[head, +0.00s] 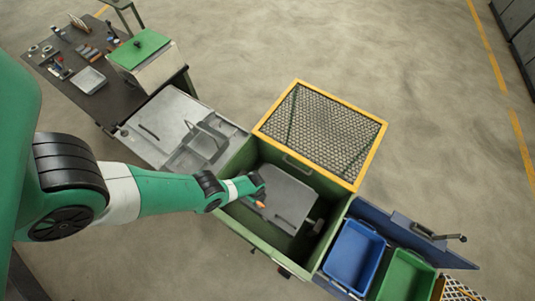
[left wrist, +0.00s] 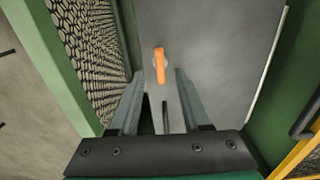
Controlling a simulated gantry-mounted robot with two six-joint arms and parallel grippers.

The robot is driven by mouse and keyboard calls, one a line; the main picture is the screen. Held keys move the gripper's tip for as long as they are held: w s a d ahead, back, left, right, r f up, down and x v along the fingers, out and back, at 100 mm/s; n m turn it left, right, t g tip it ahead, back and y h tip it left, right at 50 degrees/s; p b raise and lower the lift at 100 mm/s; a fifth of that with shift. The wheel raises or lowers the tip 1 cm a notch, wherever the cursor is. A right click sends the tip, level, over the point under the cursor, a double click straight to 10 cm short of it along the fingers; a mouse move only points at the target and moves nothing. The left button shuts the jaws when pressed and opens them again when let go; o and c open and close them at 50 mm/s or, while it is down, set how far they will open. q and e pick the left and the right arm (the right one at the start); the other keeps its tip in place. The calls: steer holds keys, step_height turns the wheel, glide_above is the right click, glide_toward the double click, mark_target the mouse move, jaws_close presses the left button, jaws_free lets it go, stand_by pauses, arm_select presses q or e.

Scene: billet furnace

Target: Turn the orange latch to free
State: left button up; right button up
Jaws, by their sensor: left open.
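The orange latch (left wrist: 160,65) is a small handle on a flat grey panel (left wrist: 215,40) in the left wrist view. It points roughly up and down in that picture. In the head view, the latch (head: 260,204) shows as a small orange spot beside my left gripper (head: 258,190), inside the green-walled bin. My left gripper is open, with its two fingers on either side of the latch's lower end in the left wrist view. I cannot tell whether they touch it. My right gripper is not in view.
A yellow-framed mesh lid (head: 322,132) stands open behind the green bin (head: 240,160). Its green walls and mesh lie close to my left gripper. Blue (head: 353,256) and green (head: 405,277) tubs sit at right. A dark tool table (head: 75,60) stands at upper left.

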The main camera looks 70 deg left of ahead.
mark_target(259, 204)
arm_select(q)
step_height(259, 204, down, 5)
steer(key=b, duration=0.3)
steer(key=shift+s+a, duration=0.1)
steer(key=shift+a, duration=0.05)
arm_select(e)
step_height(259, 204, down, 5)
arm_select(q)
jaws_close()
